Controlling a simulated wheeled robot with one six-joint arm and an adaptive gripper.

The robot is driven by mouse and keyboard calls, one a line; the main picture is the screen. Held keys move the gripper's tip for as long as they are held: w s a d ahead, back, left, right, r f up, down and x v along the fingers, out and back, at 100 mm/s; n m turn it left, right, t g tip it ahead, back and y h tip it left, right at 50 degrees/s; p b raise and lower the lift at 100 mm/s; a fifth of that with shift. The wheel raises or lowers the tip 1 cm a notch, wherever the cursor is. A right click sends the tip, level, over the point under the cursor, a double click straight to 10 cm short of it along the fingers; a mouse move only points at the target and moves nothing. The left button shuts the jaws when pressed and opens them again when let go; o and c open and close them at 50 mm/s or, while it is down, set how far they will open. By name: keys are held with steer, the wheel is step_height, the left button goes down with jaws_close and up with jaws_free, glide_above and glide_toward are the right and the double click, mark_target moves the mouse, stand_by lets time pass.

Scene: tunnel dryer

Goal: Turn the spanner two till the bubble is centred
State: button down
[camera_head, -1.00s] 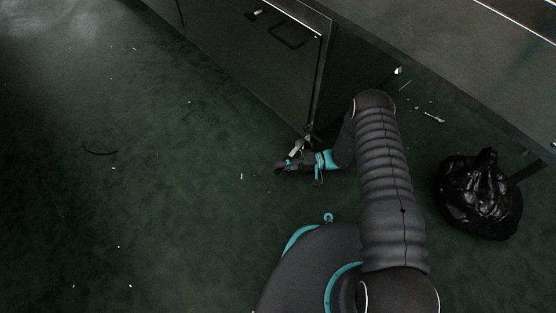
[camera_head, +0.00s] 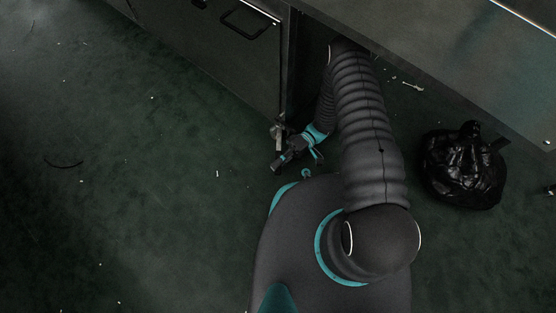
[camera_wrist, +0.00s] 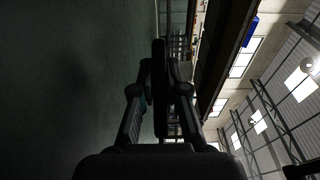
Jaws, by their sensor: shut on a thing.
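My gripper (camera_head: 279,165) is low by the foot of the dark cabinet's corner in the head view. In the wrist view my gripper (camera_wrist: 159,70) has its two fingers on either side of a dark upright bar, which looks like the spanner (camera_wrist: 160,110). The fingers are shut on it. The spanner's far end and what it fits on cannot be made out. A small pale piece (camera_head: 277,132) shows at the cabinet's corner, just above the gripper in the head view; I cannot tell what it is. No bubble level can be made out.
The dark cabinet (camera_head: 215,45) with a handle stands at the top. A long overhanging body (camera_head: 460,60) runs to the right of it. A black bag (camera_head: 462,170) lies on the floor at right. The green floor (camera_head: 130,210) at left is mostly clear, with small litter.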

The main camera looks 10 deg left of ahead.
steer(key=shift+a, duration=0.1)
steer(key=c, duration=1.2)
jaws_free()
steer(key=shift+w, duration=0.1)
steer(key=v, duration=1.1)
steer(key=shift+w+d, duration=0.3)
